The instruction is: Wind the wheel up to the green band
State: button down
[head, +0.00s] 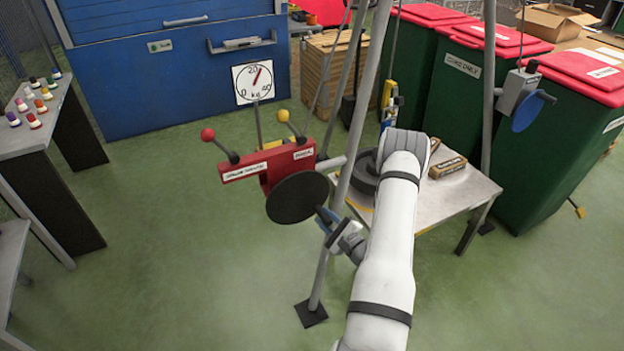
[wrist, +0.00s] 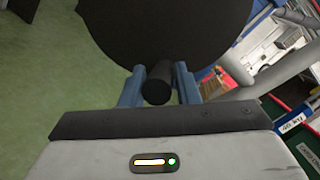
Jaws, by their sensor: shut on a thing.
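The wheel (head: 296,197) is a black disc on the front of a red winch box (head: 268,166) mounted on a tripod leg. In the wrist view the wheel (wrist: 165,28) fills the top, with a black crank knob (wrist: 157,88) standing out from it. My gripper (head: 327,216) is at the wheel's lower right edge. Its blue fingers (wrist: 158,76) are either side of the knob and shut on it. I cannot make out a green band.
The winch box has a red-knobbed lever (head: 208,134) and a yellow-knobbed lever (head: 283,116). A grey winch with a blue disc (head: 526,111) is on the right leg. A small table (head: 455,196) stands beneath the tripod. Green bins (head: 570,150) stand right.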

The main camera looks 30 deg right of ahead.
jog(key=shift+s+a+f, duration=0.1)
jog(key=shift+a+f, duration=0.1)
jog(key=shift+f, duration=0.1)
jog(key=shift+a+f+m+b, duration=0.45)
jog(key=shift+a+f+m, duration=0.15)
jog(key=shift+m, duration=0.5)
jog(key=shift+a+f+m+t, duration=0.2)
jog(key=shift+a+m+t, duration=0.3)
jog(key=shift+m, duration=0.4)
jog(key=c, duration=1)
grip_release()
jog(key=shift+d+r, duration=0.1)
jog(key=shift+r, duration=0.05)
